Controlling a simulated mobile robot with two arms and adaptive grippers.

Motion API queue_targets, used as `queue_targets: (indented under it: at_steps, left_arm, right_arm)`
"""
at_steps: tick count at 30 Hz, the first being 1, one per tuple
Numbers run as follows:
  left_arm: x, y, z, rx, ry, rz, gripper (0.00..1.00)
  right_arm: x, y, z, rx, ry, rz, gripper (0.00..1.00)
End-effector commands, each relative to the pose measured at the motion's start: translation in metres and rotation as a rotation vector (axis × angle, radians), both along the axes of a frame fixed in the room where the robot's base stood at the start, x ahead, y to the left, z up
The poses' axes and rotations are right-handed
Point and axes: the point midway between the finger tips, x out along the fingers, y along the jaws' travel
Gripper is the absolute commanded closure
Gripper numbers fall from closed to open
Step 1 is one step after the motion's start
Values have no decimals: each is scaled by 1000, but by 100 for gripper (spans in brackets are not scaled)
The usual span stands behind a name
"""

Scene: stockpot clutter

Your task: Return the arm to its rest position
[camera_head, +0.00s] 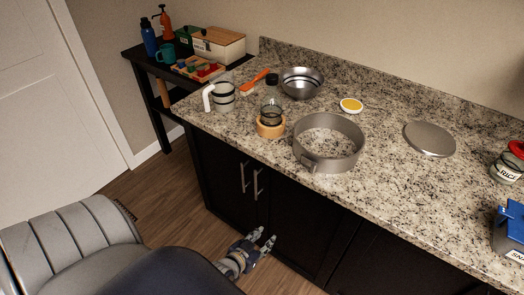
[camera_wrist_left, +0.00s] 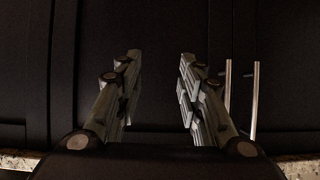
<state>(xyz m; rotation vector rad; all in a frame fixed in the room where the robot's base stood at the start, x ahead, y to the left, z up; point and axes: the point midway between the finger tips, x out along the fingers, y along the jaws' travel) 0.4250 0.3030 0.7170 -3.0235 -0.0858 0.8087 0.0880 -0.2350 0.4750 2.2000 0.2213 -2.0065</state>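My left gripper (camera_head: 267,238) is low in front of the dark cabinet doors, well below the counter top. In the left wrist view its two fingers (camera_wrist_left: 160,75) stand apart with nothing between them, facing the dark cabinet front. It is open and empty. My right gripper is not in view. No object is in contact with the left gripper in these frames.
Two cabinet handles (camera_head: 250,178) are close above the gripper. The granite counter (camera_head: 385,185) holds a metal ring (camera_head: 328,143), a steel bowl (camera_head: 301,82), a round lid (camera_head: 430,139) and jars. A dark side table (camera_head: 150,68) stands at the back left. Floor (camera_head: 175,205) is clear.

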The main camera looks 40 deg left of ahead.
Motion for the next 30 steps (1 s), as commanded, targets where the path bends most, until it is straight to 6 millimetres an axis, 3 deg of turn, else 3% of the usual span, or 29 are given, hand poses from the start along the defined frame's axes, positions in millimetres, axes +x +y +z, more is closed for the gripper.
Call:
queue_targets:
  at_steps: [10,14,17,20,24,27,30]
  left_arm:
    - [-2,-1,-3,0,7,-1,65]
    - [-21,-9,-36,-3,84,-17,65]
    - [-55,-23,-86,-4,209,-46,65]
    - [-105,-39,-142,-1,366,-82,65]
    - [-187,-58,-207,11,592,-135,65]
    - [-244,-65,-239,30,736,-171,65]
    - [-290,-68,-258,49,848,-198,65]
  right_arm:
    - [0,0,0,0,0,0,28]
    - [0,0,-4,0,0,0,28]
    - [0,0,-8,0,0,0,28]
    - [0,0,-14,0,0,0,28]
    - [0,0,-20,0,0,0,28]
    - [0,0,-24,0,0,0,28]
    - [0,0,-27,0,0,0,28]
